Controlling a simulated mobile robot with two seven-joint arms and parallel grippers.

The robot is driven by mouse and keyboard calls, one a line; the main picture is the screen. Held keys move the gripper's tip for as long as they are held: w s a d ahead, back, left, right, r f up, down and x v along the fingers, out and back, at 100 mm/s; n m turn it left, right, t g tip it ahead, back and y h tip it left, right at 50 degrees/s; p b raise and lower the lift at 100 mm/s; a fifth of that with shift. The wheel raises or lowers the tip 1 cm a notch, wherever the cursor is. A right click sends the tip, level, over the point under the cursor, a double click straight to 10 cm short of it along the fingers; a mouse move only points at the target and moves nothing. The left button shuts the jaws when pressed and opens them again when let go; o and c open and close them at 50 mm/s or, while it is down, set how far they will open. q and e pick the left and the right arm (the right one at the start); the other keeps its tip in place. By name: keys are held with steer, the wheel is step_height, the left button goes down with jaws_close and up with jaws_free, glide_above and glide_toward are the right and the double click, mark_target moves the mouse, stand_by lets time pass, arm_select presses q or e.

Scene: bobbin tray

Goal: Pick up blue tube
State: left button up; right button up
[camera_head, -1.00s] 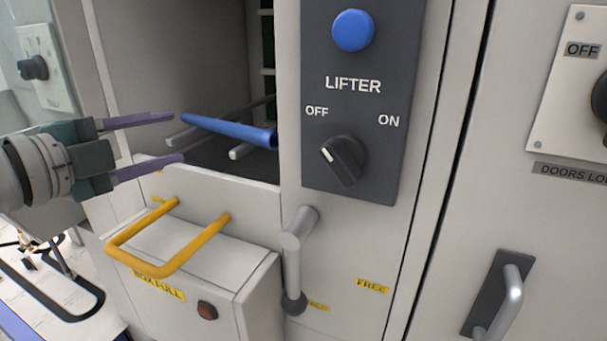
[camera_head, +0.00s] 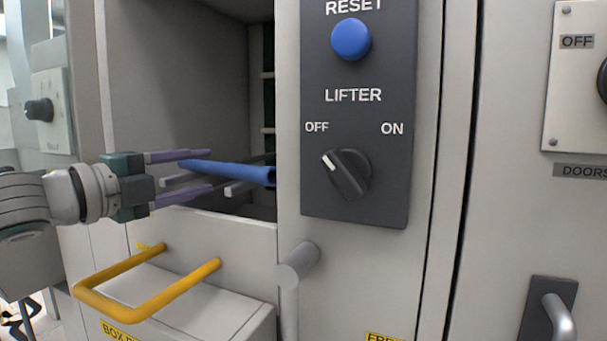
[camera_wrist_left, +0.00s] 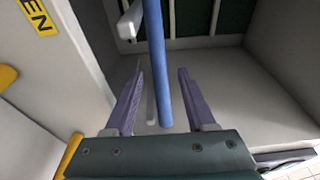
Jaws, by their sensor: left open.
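The blue tube (camera_head: 230,172) lies across grey rails (camera_head: 240,188) inside the open recess of the machine. In the left wrist view the blue tube (camera_wrist_left: 159,70) runs lengthwise between the two fingers of the open gripper (camera_wrist_left: 160,75), with gaps on both sides. I cannot tell from these views how far the tube lies in depth from the fingers. My right gripper is not in view.
A dark lifter panel (camera_head: 355,120) with a blue button and knob is right of the recess. A yellow handle (camera_head: 150,300) sticks out below it, beside a grey lever (camera_head: 298,262). The recess wall (camera_head: 180,70) bounds the space behind the tube.

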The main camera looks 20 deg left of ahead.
arm_select(q)
steer(key=shift+x, duration=1.45)
jaws_close()
steer(key=shift+r, duration=0.1)
steer(key=s+a+r+p, duration=0.2)
steer(key=s+r+p, duration=0.1)
steer(key=s+p, duration=0.2)
steer(key=s+a+r+p, duration=0.2)
steer(key=s+r+p, duration=0.2)
steer(key=s+p, duration=0.2)
steer(key=shift+s+p, duration=0.3)
steer(key=shift+s, duration=0.95)
steer(key=shift+r, duration=0.15)
